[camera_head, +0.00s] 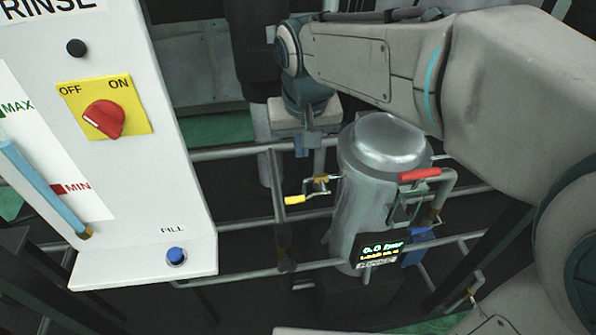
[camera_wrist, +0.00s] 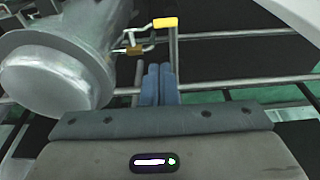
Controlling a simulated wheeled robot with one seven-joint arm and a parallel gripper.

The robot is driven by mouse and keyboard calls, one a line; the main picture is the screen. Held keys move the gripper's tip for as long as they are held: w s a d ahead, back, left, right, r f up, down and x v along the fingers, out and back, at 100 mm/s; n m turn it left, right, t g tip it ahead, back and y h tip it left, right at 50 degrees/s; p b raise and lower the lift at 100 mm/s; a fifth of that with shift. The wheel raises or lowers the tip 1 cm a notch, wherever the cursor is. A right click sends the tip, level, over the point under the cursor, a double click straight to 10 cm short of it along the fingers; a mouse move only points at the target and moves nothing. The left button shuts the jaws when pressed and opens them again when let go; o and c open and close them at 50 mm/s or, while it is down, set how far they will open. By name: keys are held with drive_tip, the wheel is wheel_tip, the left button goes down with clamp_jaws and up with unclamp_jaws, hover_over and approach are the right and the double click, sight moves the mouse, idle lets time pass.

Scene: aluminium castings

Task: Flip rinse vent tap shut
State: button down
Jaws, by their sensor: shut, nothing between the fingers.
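A small brass tap (camera_head: 321,181) with a yellow-gripped lever (camera_head: 295,200) sits on the left side of a metal cylinder (camera_head: 372,190). In the wrist view its yellow grip (camera_wrist: 165,23) is at top centre, and the brass body (camera_wrist: 137,49) is beside the cylinder (camera_wrist: 55,70). The lever sticks out sideways from the body, with its grip at the outer end. My gripper (camera_head: 301,147) is above and behind the tap in the head view. Its blue fingers (camera_wrist: 158,83) are together and empty, apparently just short of the lever; contact cannot be told.
A red-handled lever (camera_head: 420,175) is on the cylinder's right, above a small lit display (camera_head: 383,249). A white RINSE panel (camera_head: 150,190) with a red OFF/ON knob (camera_head: 104,119) and blue FILL button (camera_head: 176,256) stands left. Grey rails (camera_head: 240,224) cross behind the tap.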

sight(295, 198)
drive_tip(key=shift+w+a+f, duration=0.15)
drive_tip(key=shift+a+f, duration=0.05)
drive_tip(key=shift+a, duration=0.45)
drive_tip(key=x, duration=0.4)
drive_tip(key=s+x, duration=0.1)
drive_tip(key=x, duration=0.7)
drive_tip(key=shift+s+d+f, duration=0.1)
drive_tip(key=shift+d+f, duration=0.05)
drive_tip(key=shift+f, duration=0.9)
drive_tip(key=shift+f, duration=0.1)
